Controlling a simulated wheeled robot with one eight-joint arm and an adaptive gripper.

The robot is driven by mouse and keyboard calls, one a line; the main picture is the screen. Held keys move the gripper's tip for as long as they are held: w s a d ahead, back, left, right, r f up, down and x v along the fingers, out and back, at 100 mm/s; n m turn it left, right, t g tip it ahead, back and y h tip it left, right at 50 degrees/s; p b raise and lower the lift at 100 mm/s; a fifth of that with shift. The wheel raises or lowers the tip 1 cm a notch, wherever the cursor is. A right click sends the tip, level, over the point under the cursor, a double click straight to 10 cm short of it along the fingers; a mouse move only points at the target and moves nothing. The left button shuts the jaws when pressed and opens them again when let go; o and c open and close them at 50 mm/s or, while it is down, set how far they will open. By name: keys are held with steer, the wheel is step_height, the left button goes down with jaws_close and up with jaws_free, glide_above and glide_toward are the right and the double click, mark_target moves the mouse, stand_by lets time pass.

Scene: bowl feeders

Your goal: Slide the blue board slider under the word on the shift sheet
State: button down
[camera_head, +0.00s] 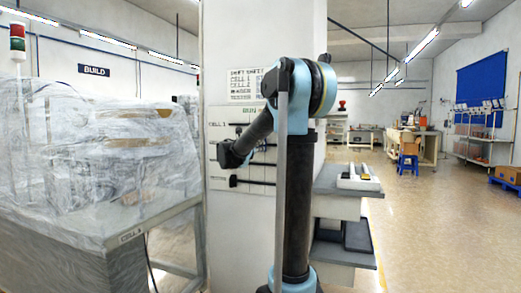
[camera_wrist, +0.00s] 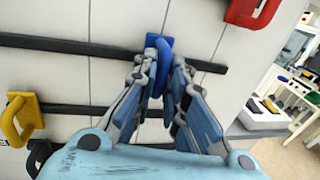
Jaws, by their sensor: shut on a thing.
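The blue slider (camera_wrist: 165,50) sits on a black rail (camera_wrist: 80,45) of the white board in the wrist view. My gripper (camera_wrist: 162,68) is closed around it, one finger on each side. A red slider (camera_wrist: 250,14) is at the upper right and a yellow slider (camera_wrist: 22,118) at the left, both apart from my gripper. In the head view, the shift sheet (camera_head: 242,84) is at the top of the board (camera_head: 219,180), its right part hidden by my arm. A green word, apparently RUN, shows below the sheet. The blue slider and my fingertips are hidden there.
A grey shelf unit (camera_head: 345,205) with a white tray (camera_head: 358,178) stands right of the pillar; the tray also shows in the wrist view (camera_wrist: 262,118). A plastic-wrapped machine (camera_head: 100,150) stands at the left. Open floor (camera_head: 430,230) lies to the right.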

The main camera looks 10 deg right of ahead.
steer(key=shift+s+d+f, duration=0.1)
steer(key=shift+s+d, duration=0.1)
steer(key=shift+s, duration=0.05)
steer(key=c, duration=1.7)
jaws_free()
steer(key=v, duration=1.2)
steer(key=shift+w+a, duration=0.1)
